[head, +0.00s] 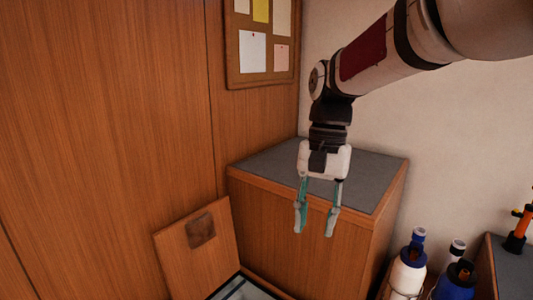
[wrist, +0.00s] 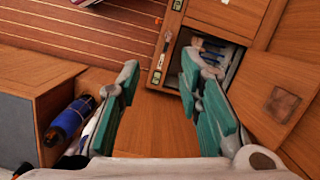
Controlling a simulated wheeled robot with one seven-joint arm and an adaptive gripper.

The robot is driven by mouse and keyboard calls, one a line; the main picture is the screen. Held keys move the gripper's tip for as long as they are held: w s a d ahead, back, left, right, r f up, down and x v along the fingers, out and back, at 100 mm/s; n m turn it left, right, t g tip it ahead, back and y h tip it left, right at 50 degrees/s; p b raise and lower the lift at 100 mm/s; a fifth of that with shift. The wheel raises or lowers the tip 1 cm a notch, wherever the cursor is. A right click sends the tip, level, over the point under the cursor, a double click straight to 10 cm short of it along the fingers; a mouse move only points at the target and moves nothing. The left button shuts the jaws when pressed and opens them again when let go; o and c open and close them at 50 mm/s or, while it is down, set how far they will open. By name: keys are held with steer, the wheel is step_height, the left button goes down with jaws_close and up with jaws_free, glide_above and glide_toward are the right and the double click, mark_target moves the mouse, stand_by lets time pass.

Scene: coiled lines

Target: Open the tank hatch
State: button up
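The tank hatch is a wooden panel (head: 222,232) with a dark square patch, at the lower left in the head view. It stands tilted up beside an opening (head: 243,290), so it looks open. In the wrist view the hatch panel (wrist: 254,112) is at the right, next to the opening (wrist: 228,50) with several items inside. My gripper (head: 315,231) hangs in front of the wooden cabinet, to the right of the hatch and apart from it. In the wrist view my gripper (wrist: 160,75) has its fingers spread with nothing between them.
A wooden cabinet with a grey top (head: 285,165) stands behind my gripper. White and blue bottles (head: 407,272) stand at the lower right. A pinboard (head: 260,40) hangs on the wall.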

steer(key=s+d+r+n+t, duration=0.1)
steer(key=s+d, duration=0.3)
steer(key=s, duration=0.4)
steer(key=s+d+r+n+t, duration=0.1)
steer(key=s+d, duration=0.2)
steer(key=s, duration=0.4)
steer(key=s+d+f+n+t+h, duration=0.1)
steer(key=s+d+f, duration=0.15)
steer(key=s, duration=0.35)
steer(key=s+d+f+n, duration=0.1)
steer(key=s+f, duration=0.2)
steer(key=s, duration=0.3)
step_height(320, 180, up, 19)
steer(key=t+p, duration=0.3)
steer(key=p, duration=1.3)
steer(key=shift+f+n+p, duration=0.15)
steer(key=shift+n+p, duration=0.15)
steer(key=shift+p, duration=0.1)
steer(key=shift+f, duration=0.1)
